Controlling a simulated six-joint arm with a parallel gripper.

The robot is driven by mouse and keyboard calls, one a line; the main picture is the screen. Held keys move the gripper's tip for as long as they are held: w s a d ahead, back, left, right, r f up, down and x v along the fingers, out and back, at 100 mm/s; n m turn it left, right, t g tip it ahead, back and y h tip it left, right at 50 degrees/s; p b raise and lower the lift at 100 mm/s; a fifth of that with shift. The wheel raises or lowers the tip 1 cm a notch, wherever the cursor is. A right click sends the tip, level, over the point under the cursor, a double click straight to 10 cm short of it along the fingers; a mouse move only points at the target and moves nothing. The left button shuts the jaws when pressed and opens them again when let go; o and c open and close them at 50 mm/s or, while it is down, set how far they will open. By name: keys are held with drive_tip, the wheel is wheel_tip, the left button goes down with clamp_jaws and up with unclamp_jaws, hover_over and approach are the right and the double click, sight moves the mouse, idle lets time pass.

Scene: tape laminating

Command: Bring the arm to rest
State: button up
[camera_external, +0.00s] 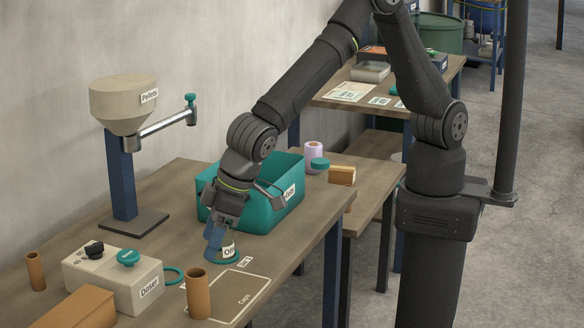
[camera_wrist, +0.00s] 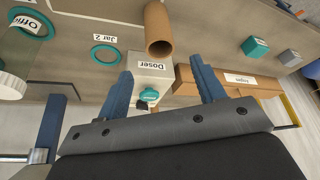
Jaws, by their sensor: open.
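My gripper (camera_external: 222,243) hangs over the workbench, fingers pointing down, in front of the teal bin (camera_external: 275,212). In the wrist view, its two blue fingers are spread apart with nothing between them; the gripper (camera_wrist: 160,72) is open. A jar (camera_external: 229,251) with a label starting "Off" stands on a teal ring close behind the fingers, partly hidden by them. I cannot tell from the outside view whether they touch it. In the wrist view, the clear jar (camera_wrist: 17,50) is at the left edge, outside the fingers.
The doser box (camera_external: 115,278) stands at front left, with a brown tube (camera_external: 198,294) beside it and another tube (camera_external: 36,271) further left. An empty teal ring (camera_external: 173,276) lies near the box. The pellet hopper (camera_external: 124,104) with its side arm rises at the back left.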

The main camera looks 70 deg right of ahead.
sight(192, 274)
drive_tip(key=x, duration=1.1)
drive_tip(key=shift+f, duration=0.25)
wheel_tip(192, 274, up, 2)
drive_tip(key=shift+r, duration=0.6)
drive_tip(key=shift+f, duration=0.1)
